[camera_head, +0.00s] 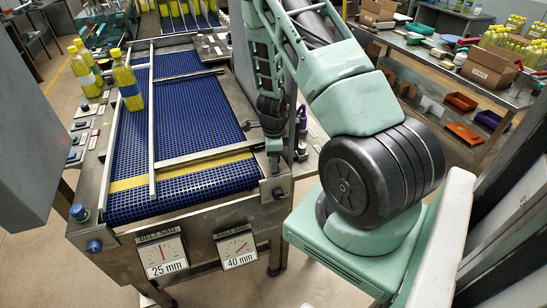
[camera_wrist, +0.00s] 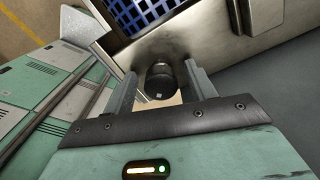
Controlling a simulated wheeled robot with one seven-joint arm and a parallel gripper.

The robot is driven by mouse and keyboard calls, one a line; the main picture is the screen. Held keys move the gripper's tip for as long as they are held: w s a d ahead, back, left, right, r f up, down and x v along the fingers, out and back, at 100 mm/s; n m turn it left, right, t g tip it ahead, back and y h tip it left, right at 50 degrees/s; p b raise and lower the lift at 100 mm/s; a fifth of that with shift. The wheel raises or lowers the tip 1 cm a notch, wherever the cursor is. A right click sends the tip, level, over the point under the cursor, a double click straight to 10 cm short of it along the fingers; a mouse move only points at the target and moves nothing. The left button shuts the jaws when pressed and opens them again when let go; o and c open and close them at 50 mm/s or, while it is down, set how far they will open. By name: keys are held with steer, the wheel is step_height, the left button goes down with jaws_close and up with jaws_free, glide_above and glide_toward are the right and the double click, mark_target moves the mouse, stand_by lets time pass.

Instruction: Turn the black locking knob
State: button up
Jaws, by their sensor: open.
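The black locking knob (camera_wrist: 160,82) shows in the wrist view, below the edge of the metal conveyor frame. My gripper (camera_wrist: 160,72) is open, with one finger on each side of the knob. A narrow gap seems to lie between the knob and the left finger; the right finger is very close, and I cannot tell if it touches. In the head view I cannot clearly make out the fingers or the knob. The lane divider, a metal rail (camera_head: 151,122), runs lengthwise over the blue belt (camera_head: 190,108).
The conveyor's metal side plate (camera_wrist: 225,40) rises close by my gripper. Two dials, 25 mm (camera_head: 163,253) and 40 mm (camera_head: 236,247), hang at the near end. Yellow bottles (camera_head: 127,80) stand at the belt's left. A bench (camera_head: 440,65) with boxes and trays stands at right.

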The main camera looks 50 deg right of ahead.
steer(key=c, duration=1)
steer(key=shift+o, duration=0.2)
steer(key=n+b, duration=0.3)
steer(key=n, duration=0.1)
steer(key=shift+f+n, duration=0.1)
steer(key=shift+n, duration=0.2)
steer(key=shift+s+n+b, duration=0.15)
steer(key=shift+n+b, duration=1.2)
steer(key=shift+n, duration=0.95)
steer(key=o, duration=1)
steer(key=shift+c, duration=0.2)
